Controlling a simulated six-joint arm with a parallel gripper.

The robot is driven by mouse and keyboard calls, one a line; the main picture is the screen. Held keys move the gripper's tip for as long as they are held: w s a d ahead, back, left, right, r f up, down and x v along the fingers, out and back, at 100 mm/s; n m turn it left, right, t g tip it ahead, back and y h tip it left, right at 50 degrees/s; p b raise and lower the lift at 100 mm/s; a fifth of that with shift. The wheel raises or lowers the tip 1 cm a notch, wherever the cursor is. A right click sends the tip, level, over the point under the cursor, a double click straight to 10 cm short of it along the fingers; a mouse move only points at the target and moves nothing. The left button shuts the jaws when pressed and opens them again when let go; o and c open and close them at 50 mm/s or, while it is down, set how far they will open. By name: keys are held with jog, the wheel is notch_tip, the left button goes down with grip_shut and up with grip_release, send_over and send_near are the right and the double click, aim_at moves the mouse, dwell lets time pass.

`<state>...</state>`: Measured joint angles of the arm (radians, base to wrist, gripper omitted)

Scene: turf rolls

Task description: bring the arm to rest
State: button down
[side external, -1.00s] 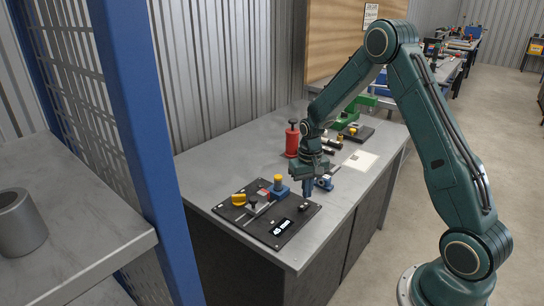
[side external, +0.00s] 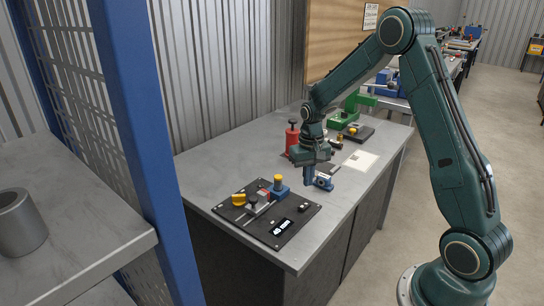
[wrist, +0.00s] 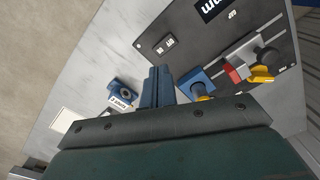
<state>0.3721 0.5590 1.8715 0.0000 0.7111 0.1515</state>
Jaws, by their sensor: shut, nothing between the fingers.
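My gripper (side external: 309,174) is above the workbench, pointing down, with its blue fingers shut and nothing between them. The fingers also show in the wrist view (wrist: 158,88). In the side view, the gripper is behind and to the right of a dark panel (side external: 262,226). The panel carries a yellow knob (side external: 238,199), a blue block with a yellow top (side external: 279,190) and a slider with a red part. A small blue device (side external: 323,181) sits on the bench just right of the fingertips.
A red bottle-like object (side external: 291,138) stands behind my gripper. A green fixture (side external: 350,110) and a dark board (side external: 357,133) are farther back. A pale square (side external: 361,160) lies on the bench to the right. A blue post (side external: 135,130) stands at the left.

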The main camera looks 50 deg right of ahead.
jog(key=s+a+r+n+t, duration=0.1)
jog(key=s+a+r, duration=0.35)
jog(key=r, duration=0.35)
jog(key=s+a+r+n+t, duration=0.25)
jog(key=a+r, duration=0.25)
jog(key=r, duration=0.3)
jog(key=s+a+r+n+t, duration=0.1)
jog(key=s+a+r, duration=0.1)
jog(key=s, duration=0.6)
jog(key=s+a+r+n+t, duration=0.1)
jog(key=s+a, duration=0.3)
jog(key=s, duration=0.4)
jog(key=shift+s+a+r, duration=0.35)
jog(key=shift+r, duration=0.5)
